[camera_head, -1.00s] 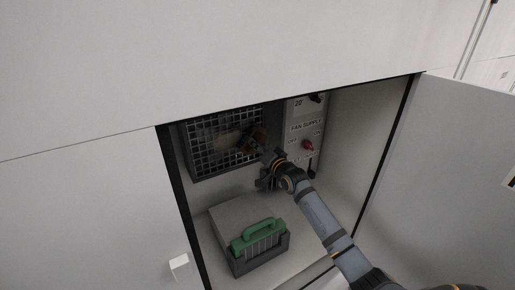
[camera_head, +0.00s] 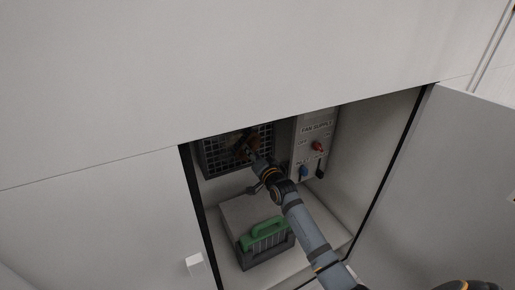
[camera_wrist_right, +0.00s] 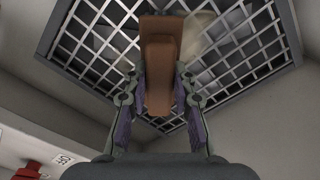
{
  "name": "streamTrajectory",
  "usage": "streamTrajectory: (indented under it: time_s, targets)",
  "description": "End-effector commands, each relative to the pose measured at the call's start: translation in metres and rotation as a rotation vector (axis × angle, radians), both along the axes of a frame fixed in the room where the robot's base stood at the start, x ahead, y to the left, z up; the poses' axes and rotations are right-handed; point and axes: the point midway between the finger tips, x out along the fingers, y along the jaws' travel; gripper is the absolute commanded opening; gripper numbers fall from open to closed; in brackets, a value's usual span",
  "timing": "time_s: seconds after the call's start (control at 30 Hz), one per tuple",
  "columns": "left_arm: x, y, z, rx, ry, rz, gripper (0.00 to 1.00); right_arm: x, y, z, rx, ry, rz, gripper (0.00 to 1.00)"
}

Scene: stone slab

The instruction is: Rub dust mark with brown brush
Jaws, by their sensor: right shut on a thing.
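My right gripper (camera_head: 254,158) is shut on the brown brush (camera_wrist_right: 160,65), reaching into an open cabinet. In the wrist view the fingers (camera_wrist_right: 160,88) grip it from both sides. The brush (camera_head: 243,148) is in front of the dark grille (camera_head: 209,163) at the back left; I cannot tell whether it touches. In the wrist view a pale, dusty smear (camera_wrist_right: 202,28) shows at the grille (camera_wrist_right: 267,50), partly hidden behind the brush. In the head view the mark is too dark to make out clearly. My left gripper is not in view.
A grey box with a green handle (camera_head: 264,236) sits on the cabinet floor below. An open door (camera_head: 450,180) stands at the right.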

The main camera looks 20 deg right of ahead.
Motion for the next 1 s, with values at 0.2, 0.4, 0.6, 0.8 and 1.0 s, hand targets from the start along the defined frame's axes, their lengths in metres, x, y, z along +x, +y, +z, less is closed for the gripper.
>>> streamTrajectory:
  time_s: [0.2, 0.4, 0.6, 0.8, 1.0]
  targets:
    - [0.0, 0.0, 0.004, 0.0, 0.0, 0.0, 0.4, 0.0, 0.008, 0.001, 0.0, -0.002, -0.001, 0.01]
    - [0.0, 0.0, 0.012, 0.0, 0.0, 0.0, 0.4, -0.001, 0.019, 0.003, 0.003, -0.001, 0.001, 0.01]
    - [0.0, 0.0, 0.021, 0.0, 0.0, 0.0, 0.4, -0.001, 0.039, 0.002, 0.002, 0.0, 0.0, 0.01]
    - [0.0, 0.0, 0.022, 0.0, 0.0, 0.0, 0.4, -0.002, 0.046, 0.001, 0.0, -0.001, 0.0, 0.01]
    - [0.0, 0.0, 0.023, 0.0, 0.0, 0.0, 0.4, -0.002, 0.056, 0.0, 0.003, -0.001, 0.0, 0.01]
